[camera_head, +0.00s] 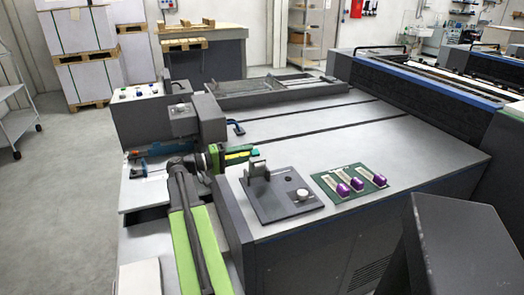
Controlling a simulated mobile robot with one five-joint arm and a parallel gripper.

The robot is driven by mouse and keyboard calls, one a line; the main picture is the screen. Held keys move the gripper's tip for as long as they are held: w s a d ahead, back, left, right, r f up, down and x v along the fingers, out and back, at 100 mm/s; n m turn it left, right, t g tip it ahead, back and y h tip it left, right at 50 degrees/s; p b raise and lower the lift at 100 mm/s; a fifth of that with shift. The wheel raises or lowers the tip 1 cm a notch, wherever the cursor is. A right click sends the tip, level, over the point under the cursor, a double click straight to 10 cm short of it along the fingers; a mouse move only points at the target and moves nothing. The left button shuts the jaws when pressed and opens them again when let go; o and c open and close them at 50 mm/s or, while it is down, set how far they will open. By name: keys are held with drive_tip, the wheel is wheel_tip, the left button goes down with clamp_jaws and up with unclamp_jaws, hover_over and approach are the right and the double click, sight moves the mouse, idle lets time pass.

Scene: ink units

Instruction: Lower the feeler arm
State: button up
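A dark square plate (280,194) lies on the near left part of the machine's grey top. On it stands a grey upright bracket with a lever-like piece (256,170), which may be the feeler arm; its exact tilt is too small to tell. A pale round knob (302,194) sits on the same plate, to the right of the bracket.
A green panel (350,182) with several purple-ended parts lies right of the plate. A grey block-shaped housing (208,119) and a control box with buttons (136,92) stand behind my gripper. A small blue handle (238,128) is nearby. The grey top (400,150) is clear to the right.

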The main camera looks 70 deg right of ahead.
sight(258, 151)
drive_tip(key=x, duration=0.6)
drive_tip(key=shift+s+d, duration=0.15)
drive_tip(key=shift+d, duration=0.05)
clamp_jaws()
idle(1.0)
